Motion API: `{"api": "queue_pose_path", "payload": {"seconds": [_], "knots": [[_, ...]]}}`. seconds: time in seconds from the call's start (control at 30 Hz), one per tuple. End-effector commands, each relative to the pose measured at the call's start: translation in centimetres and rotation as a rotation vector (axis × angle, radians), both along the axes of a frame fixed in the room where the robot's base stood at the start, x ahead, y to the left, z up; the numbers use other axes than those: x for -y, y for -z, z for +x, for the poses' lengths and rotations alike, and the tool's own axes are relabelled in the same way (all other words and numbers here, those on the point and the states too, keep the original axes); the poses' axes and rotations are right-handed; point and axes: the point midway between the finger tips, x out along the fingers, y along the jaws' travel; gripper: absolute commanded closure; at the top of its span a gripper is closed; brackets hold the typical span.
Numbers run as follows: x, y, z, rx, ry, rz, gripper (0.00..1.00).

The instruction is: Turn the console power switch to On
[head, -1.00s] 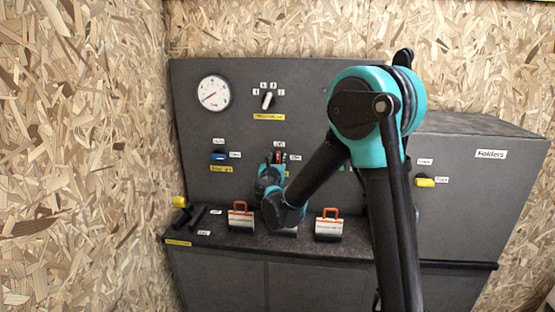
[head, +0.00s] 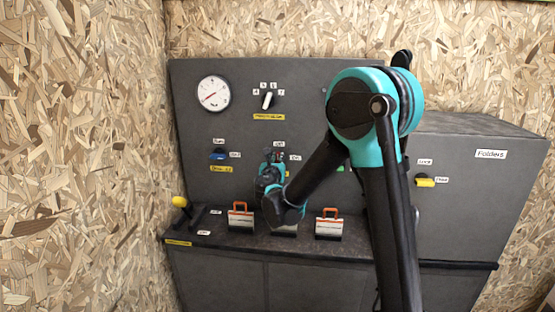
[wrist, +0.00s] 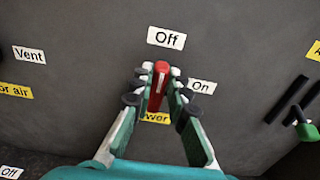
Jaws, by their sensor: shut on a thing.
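The power switch (wrist: 158,86) is a red handle on the dark grey console panel (head: 330,110). In the wrist view it stands nearly upright, its top end towards the "Off" label (wrist: 166,37). The "On" label (wrist: 201,86) is to its right, and a partly covered yellow label (wrist: 156,117) ending in "wer" is below. My gripper (wrist: 158,80) is shut on the red handle, one finger on each side. In the head view my gripper (head: 276,160) is at the panel and hides most of the switch.
A blue switch (head: 217,155) is left on the panel, with a gauge (head: 213,93) and a selector knob (head: 268,99) above. Two orange-handled blocks (head: 240,217) (head: 328,226) stand on the ledge below. A yellow-knobbed lever (head: 180,202) is at the ledge's left end.

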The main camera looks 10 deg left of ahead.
Motion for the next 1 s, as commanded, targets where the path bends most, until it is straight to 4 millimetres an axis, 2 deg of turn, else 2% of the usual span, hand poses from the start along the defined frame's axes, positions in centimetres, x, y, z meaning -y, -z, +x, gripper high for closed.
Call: {"api": "queue_pose_path", "payload": {"seconds": [0.37, 1.0], "knots": [[0.3, 0.0, 0.0, 0.006, 0.0, 0.162, 1.0], [1.2, 0.5, -0.1, 0.026, 0.0, 0.758, 1.0]]}}
